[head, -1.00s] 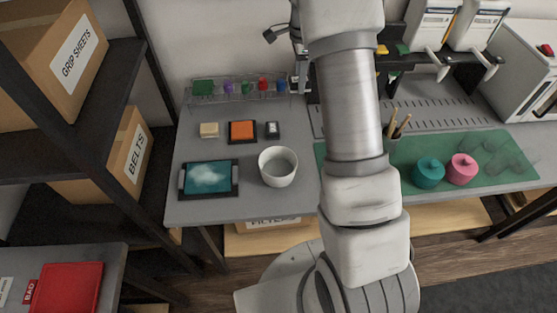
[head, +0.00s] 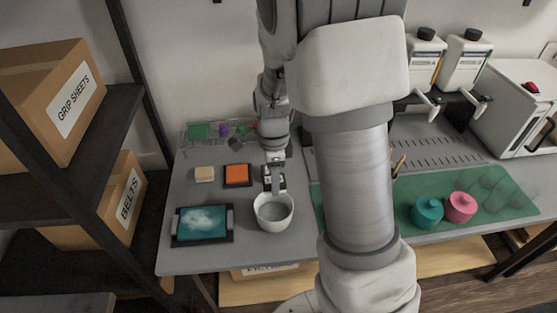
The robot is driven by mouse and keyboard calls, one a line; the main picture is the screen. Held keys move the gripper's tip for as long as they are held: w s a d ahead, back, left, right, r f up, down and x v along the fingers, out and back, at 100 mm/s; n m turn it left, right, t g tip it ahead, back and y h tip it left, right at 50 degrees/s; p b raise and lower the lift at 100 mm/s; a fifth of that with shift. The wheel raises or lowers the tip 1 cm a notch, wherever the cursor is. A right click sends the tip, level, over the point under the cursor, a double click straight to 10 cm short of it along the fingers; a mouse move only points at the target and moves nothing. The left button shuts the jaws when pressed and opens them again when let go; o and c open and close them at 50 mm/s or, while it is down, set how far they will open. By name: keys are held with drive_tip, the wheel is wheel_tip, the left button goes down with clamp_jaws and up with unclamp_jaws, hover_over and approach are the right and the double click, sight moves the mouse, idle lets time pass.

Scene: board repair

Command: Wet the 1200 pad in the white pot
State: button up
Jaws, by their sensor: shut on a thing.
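The white pot (head: 273,225) stands upright on the grey bench, its open top facing up and a greyish inside showing. My gripper (head: 273,180) points down just behind the pot's rear rim, low over the bench. It is shut on a small dark grey thing, mostly hidden by the fingers. I cannot read a 1200 mark on it or tell whether it is the pad. The gripper is where the small dark block stood beside the orange square. I cannot tell whether the held thing touches the bench.
An orange square (head: 237,175) and a beige block (head: 204,174) lie left of my gripper. A dark-framed teal panel (head: 203,224) lies left of the pot. A clear rack (head: 187,139) with coloured pieces stands behind. Teal (head: 427,212) and pink (head: 460,208) jars stand on the green mat (head: 505,205).

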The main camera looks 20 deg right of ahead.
drive_tip(key=shift+s+a+f, duration=0.3)
drive_tip(key=shift+s, duration=0.25)
drive_tip(key=b, duration=0.5)
approach(274, 218)
drive_tip(key=shift+f+b, duration=1.1)
drive_tip(key=shift+f, duration=0.7)
drive_tip(key=shift+r, duration=0.1)
wheel_tip(274, 218, up, 7)
drive_tip(key=p, duration=0.6)
drive_tip(key=shift+p, duration=0.4)
idle(1.3)
wheel_tip(274, 218, up, 4)
drive_tip(key=p, duration=0.4)
